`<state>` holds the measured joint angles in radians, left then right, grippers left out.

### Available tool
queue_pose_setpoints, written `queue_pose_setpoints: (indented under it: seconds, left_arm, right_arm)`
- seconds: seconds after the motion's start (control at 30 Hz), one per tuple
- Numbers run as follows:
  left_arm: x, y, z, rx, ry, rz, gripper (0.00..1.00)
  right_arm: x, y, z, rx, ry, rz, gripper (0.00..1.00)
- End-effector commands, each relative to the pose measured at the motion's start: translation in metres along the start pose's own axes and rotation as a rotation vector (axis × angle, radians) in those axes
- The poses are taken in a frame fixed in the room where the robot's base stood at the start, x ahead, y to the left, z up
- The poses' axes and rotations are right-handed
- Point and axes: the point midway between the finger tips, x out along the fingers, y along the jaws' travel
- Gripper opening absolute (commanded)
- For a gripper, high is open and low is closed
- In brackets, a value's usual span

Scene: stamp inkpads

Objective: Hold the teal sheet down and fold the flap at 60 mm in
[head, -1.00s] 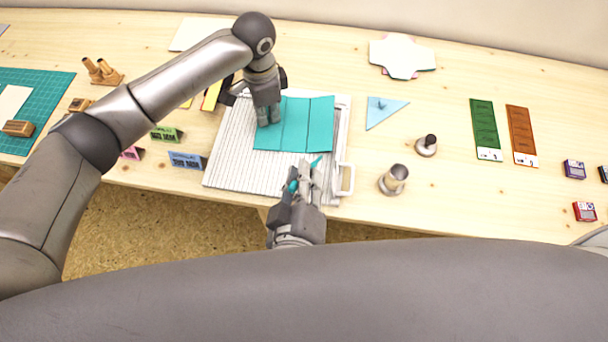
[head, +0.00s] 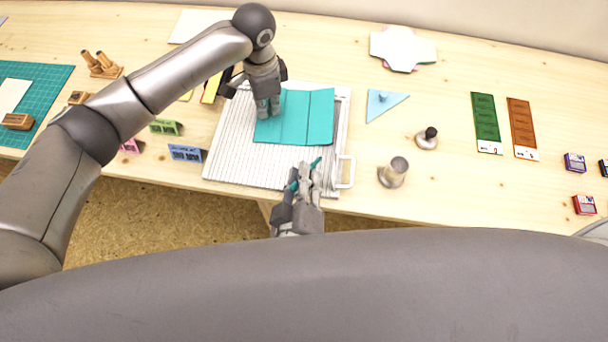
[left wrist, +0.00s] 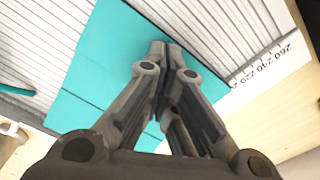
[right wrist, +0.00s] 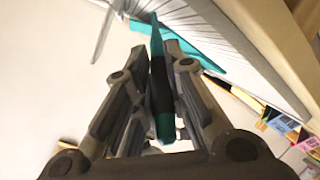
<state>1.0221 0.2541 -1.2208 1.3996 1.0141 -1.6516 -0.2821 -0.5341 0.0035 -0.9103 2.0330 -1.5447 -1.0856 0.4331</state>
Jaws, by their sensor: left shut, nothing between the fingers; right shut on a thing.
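The teal sheet (head: 308,118) lies on the white ribbed scoring board (head: 232,160), with crease lines running across it. My left gripper (head: 268,112) is shut and empty, with its fingertips on or just above the sheet's left part. In the left wrist view the closed fingertips (left wrist: 160,50) are over the teal sheet (left wrist: 110,55). My right gripper (head: 308,168) is shut on a slim teal-and-black tool (right wrist: 158,80), near the board's front edge. The tool's tip points toward the sheet; whether it touches it I cannot tell.
A white handle (head: 345,172) sticks out at the board's right side. A metal cup (head: 393,172), a dark-knobbed stamp (head: 427,138) and a blue triangle (head: 384,103) stand to the right. Small green (head: 166,127) and blue (head: 186,152) signs stand to the left.

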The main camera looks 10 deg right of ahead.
Motion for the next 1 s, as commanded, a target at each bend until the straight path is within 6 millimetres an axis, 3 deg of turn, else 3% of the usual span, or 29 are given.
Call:
queue_pose_setpoints:
  seconds: [0.37,1.0]
  left_arm:
    - [0.002,0.001,0.001,-0.001,-0.004,0.002,0.0]
    - [0.002,0.001,0.001,-0.001,-0.003,0.002,0.0]
  right_arm:
    - [0.001,0.0,0.0,0.0,0.0,0.001,0.0]
    - [0.036,0.01,-0.011,0.001,0.0,0.001,0.0]
